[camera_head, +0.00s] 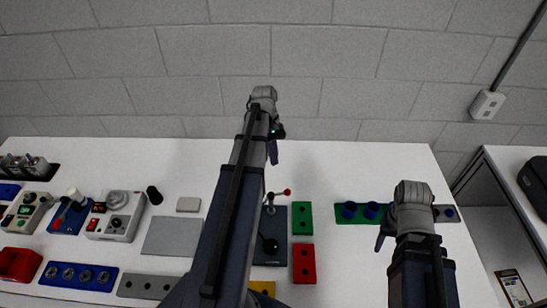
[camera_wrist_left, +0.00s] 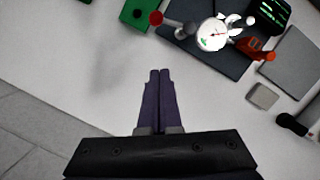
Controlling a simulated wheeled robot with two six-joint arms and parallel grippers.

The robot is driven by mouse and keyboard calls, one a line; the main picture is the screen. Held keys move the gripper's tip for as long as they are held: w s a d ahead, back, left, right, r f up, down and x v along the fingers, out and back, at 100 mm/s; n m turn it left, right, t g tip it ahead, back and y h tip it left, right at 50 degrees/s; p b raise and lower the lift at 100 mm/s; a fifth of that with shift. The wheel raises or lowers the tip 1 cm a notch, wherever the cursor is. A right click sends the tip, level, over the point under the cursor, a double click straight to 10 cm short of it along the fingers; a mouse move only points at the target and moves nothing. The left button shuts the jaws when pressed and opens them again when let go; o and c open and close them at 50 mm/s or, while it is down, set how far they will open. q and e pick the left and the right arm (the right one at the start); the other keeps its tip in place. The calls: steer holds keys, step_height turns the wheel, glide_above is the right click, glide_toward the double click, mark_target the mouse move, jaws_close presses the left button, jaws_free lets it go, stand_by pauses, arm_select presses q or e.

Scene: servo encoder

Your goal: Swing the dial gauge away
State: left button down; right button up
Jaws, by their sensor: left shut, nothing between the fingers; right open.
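The dial gauge (camera_wrist_left: 212,35), with a white round face, stands on a dark base plate (camera_wrist_left: 235,62) in the left wrist view. A grey rod with a red ball (camera_wrist_left: 156,18) reaches out beside it. In the head view the dark plate (camera_head: 268,258) and red ball (camera_head: 287,192) show just right of my left arm, which hides part of the stand. My left gripper (camera_wrist_left: 160,73) is shut and empty, on the far side of the plate and apart from the gauge; it also shows in the head view (camera_head: 273,155). My right gripper (camera_head: 382,241) is open, over the right of the table.
A green block (camera_head: 302,218) and a red block (camera_head: 304,264) lie right of the plate. A grey plate (camera_head: 172,236) and a small pale block (camera_head: 188,204) lie left. A green strip with blue knobs (camera_head: 360,211) is near my right gripper. The table's back strip is mostly clear.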

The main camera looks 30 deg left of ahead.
arm_select(q)
steer(key=s+d+f+b, duration=0.2)
steer(key=d+f+b, duration=0.3)
steer(key=f+b, duration=0.1)
steer(key=shift+f, duration=0.45)
steer(key=shift+s, duration=0.1)
